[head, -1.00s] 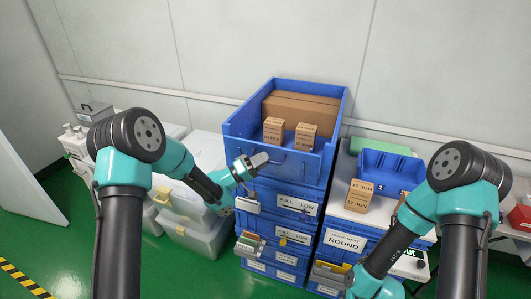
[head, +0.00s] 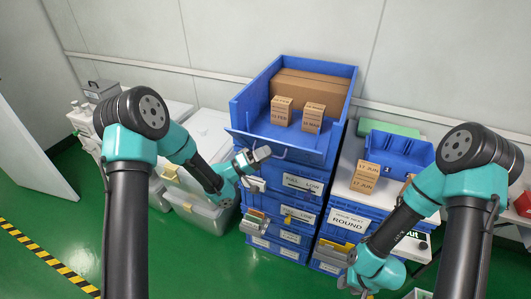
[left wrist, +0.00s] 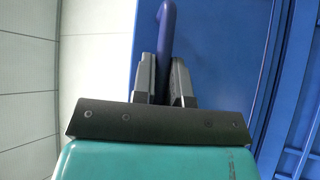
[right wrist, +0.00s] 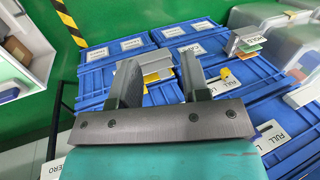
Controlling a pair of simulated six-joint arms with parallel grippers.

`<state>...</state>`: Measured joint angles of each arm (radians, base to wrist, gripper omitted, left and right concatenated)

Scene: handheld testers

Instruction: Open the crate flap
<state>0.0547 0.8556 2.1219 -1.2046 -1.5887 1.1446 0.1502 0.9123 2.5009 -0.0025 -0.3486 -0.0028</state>
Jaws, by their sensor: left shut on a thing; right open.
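The blue crate (head: 341,108) stands on top of the middle stack, with cartons inside. Its front flap (head: 302,158) is tipped outward at the top, partly open. My left gripper (head: 262,153) is at the flap's left half, shut on the purple-blue flap handle (head: 283,153). In the left wrist view the handle (left wrist: 167,25) runs between the two fingers (left wrist: 162,85), with the blue flap behind it. My right gripper (head: 358,289) is low in front of the right stack. In the right wrist view its fingers (right wrist: 162,78) are apart and empty.
Two small cartons (head: 282,110) stand in the crate before a larger carton (head: 315,88). Clear lidded boxes (head: 200,185) stand at the left. Green floor lies open in front.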

